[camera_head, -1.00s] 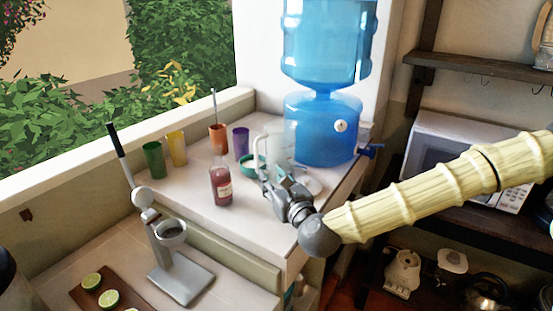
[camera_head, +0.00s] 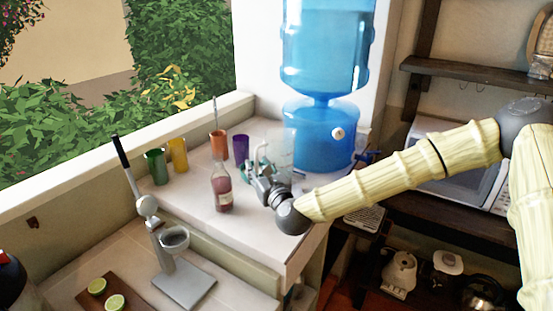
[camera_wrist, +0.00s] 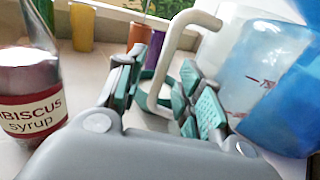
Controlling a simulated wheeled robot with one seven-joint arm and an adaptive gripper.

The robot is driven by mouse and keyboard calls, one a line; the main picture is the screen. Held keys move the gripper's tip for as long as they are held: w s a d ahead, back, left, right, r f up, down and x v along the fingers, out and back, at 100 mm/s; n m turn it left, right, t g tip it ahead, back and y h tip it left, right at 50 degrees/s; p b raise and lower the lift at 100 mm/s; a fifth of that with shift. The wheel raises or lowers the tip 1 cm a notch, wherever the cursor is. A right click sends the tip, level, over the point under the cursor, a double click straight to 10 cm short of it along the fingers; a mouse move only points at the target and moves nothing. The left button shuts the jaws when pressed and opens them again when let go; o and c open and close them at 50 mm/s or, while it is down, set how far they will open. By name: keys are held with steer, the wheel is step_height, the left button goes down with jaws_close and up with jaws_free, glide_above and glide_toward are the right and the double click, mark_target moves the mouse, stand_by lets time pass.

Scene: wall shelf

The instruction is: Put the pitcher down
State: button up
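The clear pitcher (camera_head: 285,153) is beside the blue water dispenser on the white counter. Its base is hidden behind my gripper, so I cannot tell whether it touches the counter. In the wrist view the pitcher (camera_wrist: 228,62) shows red marks and a white handle (camera_wrist: 176,45). My gripper (camera_head: 258,172) is at the handle. In the wrist view its teal-padded fingers (camera_wrist: 165,95) stand apart on either side of the handle, with a visible gap to the right finger.
A hibiscus syrup bottle (camera_head: 221,188) stands close to the left of my gripper. Green (camera_head: 155,167), yellow (camera_head: 177,154), orange (camera_head: 218,144) and purple (camera_head: 241,148) cups stand behind. The water dispenser (camera_head: 318,135) is right of the pitcher. A citrus press (camera_head: 172,255) stands on the lower counter.

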steer(key=shift+w+a+r, duration=0.15)
steer(key=shift+w+a, duration=0.1)
steer(key=shift+w, duration=0.55)
jaws_close()
